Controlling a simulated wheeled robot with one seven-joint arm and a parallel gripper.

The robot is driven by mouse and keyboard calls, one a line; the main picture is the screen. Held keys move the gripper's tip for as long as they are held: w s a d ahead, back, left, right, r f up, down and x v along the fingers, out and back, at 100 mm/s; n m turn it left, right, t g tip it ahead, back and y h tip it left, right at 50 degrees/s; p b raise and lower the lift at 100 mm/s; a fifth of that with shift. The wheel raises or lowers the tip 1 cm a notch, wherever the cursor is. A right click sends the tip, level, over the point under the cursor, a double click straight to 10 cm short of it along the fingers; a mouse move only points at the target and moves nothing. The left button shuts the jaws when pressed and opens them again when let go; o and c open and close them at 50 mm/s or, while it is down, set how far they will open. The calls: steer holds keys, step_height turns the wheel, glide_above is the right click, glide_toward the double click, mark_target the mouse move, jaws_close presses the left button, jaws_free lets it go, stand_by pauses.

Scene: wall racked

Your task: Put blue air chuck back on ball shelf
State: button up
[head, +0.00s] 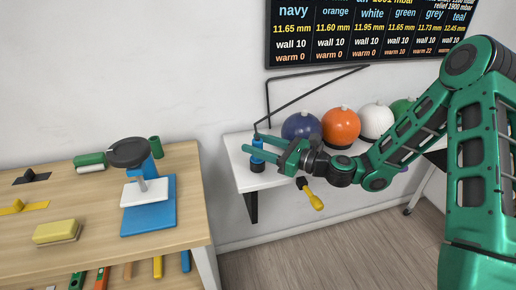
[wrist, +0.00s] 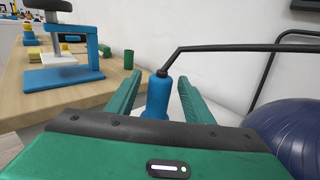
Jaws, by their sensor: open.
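The blue air chuck (head: 257,160) stands upright near the left end of the white ball shelf (head: 240,178). It has a dark lower end and a black hose at its top. In the wrist view the chuck (wrist: 158,97) shows between my two green fingers. My gripper (head: 252,144) is open, with one finger on each side of the chuck; I cannot tell whether either finger touches it. The wrist view also shows my gripper (wrist: 158,92), whose palm hides the chuck's lower part.
Navy (head: 300,126), orange (head: 340,127), white (head: 376,121) and green balls line the shelf right of the chuck. A black wall bracket (head: 268,105) rises behind. A yellow-handled tool (head: 314,200) hangs at the shelf's front. A wooden bench (head: 90,220) with a blue stand is left.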

steer(key=shift+r, duration=4.3)
